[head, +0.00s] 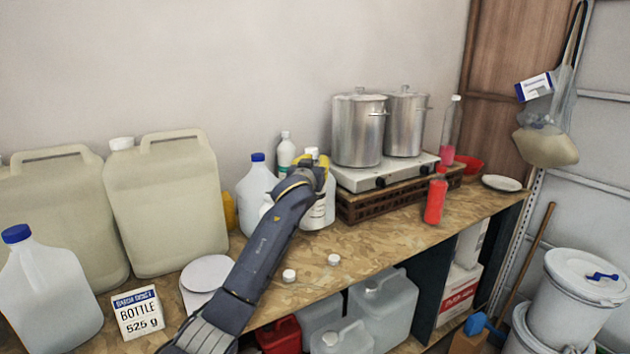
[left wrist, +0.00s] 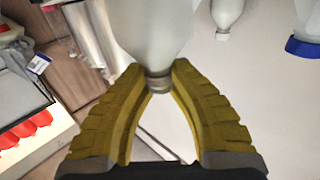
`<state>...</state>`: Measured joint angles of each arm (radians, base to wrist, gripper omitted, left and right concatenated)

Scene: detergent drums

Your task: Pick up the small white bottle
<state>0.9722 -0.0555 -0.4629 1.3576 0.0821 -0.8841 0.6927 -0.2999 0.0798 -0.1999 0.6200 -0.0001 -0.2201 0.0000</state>
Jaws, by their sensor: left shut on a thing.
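A small white bottle (head: 321,212) with a printed label stands or hangs at the back of the wooden counter, left of the stove; the arm partly hides it. My left gripper (head: 318,163) reaches over it from the front. In the left wrist view, the yellow fingers of my left gripper (left wrist: 158,88) are shut on the neck of the pale bottle (left wrist: 155,35), just by its cap. I cannot tell whether its base touches the counter. My right gripper is not in view.
A blue-capped jug (head: 257,190) and a white-capped bottle (head: 286,152) stand close on the left. A stove (head: 385,173) with two steel pots (head: 358,130) is close on the right. A red bottle (head: 435,200) stands near the front edge. Two small white caps (head: 289,275) lie in front.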

